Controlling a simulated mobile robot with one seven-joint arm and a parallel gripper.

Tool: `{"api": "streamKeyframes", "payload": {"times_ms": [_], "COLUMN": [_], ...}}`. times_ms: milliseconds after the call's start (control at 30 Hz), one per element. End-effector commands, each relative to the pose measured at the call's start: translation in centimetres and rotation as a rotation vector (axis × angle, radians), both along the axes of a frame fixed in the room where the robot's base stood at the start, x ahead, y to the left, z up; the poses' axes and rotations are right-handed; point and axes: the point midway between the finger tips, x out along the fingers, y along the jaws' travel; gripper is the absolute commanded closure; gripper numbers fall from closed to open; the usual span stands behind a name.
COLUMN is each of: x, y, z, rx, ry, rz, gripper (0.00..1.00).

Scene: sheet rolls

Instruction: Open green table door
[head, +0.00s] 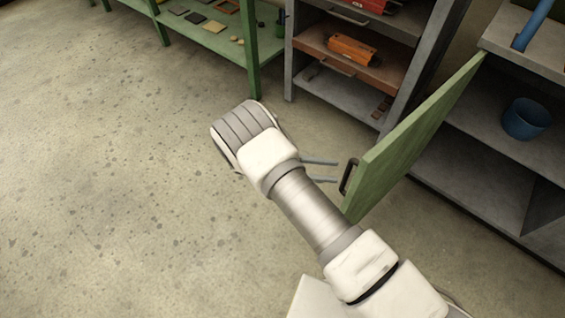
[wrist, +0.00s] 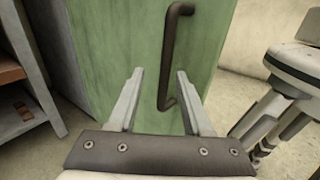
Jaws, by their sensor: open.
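The green door (head: 412,135) stands swung out from a grey cabinet (head: 490,170) in the head view. Its dark bar handle (head: 349,177) is on the face toward my gripper. My gripper (head: 336,171) is open, its two fingers pointing at the door near the handle. In the wrist view the green door (wrist: 110,50) fills the middle, and the handle (wrist: 168,55) runs upright between the lines of the two fingers (wrist: 160,75), closer to the right one. I cannot tell whether the fingers touch the handle; nothing is gripped.
A blue cup (head: 526,118) stands on a shelf inside the open cabinet. A grey shelf unit (head: 296,60) with an orange item (head: 354,49) is behind the door. A green table (head: 205,40) with small items stands at the upper left. The floor (head: 100,180) at left is clear.

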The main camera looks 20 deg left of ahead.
Motion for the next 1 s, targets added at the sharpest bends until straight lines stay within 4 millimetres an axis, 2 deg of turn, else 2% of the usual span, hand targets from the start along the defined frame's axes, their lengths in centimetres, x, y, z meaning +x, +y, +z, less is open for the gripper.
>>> {"api": "streamKeyframes", "payload": {"times_ms": [33,200,500,733,1000], "x": [-0.3,-1.2,-2.4,-3.0,-3.2], "y": [1.2,4.5,9.3,11.7,12.6], "z": [0.0,0.0,-0.2,-0.2,0.0], "rx": [0.002,0.003,0.002,-0.001,0.001], "ry": [0.0,0.001,0.0,-0.002,0.0], "rz": [0.003,0.002,0.002,0.0,0.001], "gripper": [0.5,0.5,0.5,0.5,0.5]}}
